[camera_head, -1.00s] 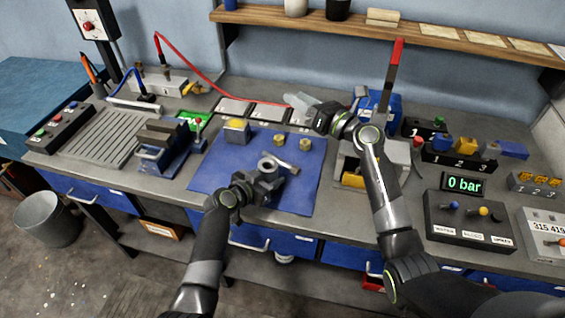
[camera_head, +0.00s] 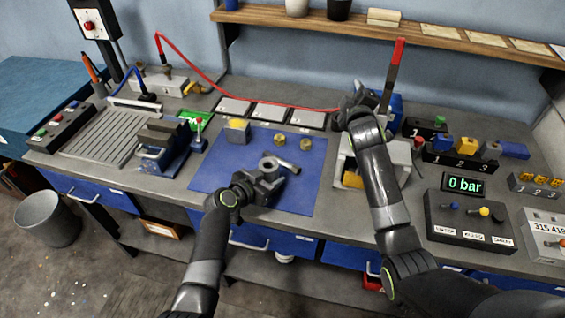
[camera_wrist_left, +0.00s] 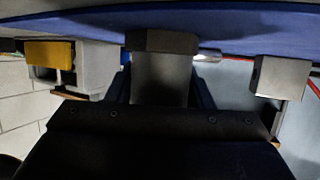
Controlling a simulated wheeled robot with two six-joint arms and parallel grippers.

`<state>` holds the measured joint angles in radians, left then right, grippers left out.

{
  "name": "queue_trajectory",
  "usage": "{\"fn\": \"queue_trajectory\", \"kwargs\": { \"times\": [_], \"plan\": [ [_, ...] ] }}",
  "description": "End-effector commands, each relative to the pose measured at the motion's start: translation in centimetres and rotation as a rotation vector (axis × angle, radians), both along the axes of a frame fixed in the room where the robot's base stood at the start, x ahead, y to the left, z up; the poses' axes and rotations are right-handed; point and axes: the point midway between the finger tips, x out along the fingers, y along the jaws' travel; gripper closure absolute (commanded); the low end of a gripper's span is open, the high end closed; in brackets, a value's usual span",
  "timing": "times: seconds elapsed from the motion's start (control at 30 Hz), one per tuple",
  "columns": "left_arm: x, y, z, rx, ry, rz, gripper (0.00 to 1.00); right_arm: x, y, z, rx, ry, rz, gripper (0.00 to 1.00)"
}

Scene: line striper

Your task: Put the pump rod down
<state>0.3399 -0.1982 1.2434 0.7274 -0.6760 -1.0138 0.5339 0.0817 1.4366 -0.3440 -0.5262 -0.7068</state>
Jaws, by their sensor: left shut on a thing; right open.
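My left gripper (camera_head: 260,188) is low over the front of the blue mat (camera_head: 225,178), shut on a grey metal part (camera_head: 268,162) with a round collar. A short light-grey rod (camera_head: 288,167) sticks out beside the collar; I take this to be the pump rod, but the gripper hides its lower part. In the left wrist view a dark block (camera_wrist_left: 162,75) fills the middle, and the grip itself is not clear. My right gripper (camera_head: 352,102) is open at the back, near the red-tipped upright bar (camera_head: 394,70). Its fingertips are partly hidden.
A yellow-topped grey block (camera_head: 237,129) and two brass pieces (camera_head: 279,139) sit at the mat's back. A blue vise (camera_head: 165,150) stands to its left. A grey housing (camera_head: 398,152) stands to its right. The mat's left and right front areas are clear.

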Motion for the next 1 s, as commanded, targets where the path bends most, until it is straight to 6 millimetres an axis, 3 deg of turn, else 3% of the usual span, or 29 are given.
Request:
{"fn": "queue_trajectory", "kwargs": {
  "times": [0.17,0.4,0.6,0.73,1.0],
  "plan": [
    [0.1,0.0,0.1,-0.002,-0.003,0.001,1.0,-0.9,1.7,-4.5,0.233,0.237,0.031,0.55],
    [0.1,0.0,0.1,-0.002,-0.003,0.001,1.0,-4.0,6.3,-9.4,0.5,0.578,0.145,0.55],
    [0.1,0.0,0.1,-0.002,-0.003,0.001,1.0,-7.2,10.0,-11.0,0.64,0.804,0.265,0.55],
    [0.1,0.0,0.1,-0.002,-0.003,0.001,1.0,-8.7,11.4,-11.3,0.685,0.889,0.319,0.55],
    [0.1,0.0,0.1,-0.002,-0.003,0.001,1.0,-8.6,13.1,-12.6,0.707,0.933,0.349,0.55]
  ]
}}
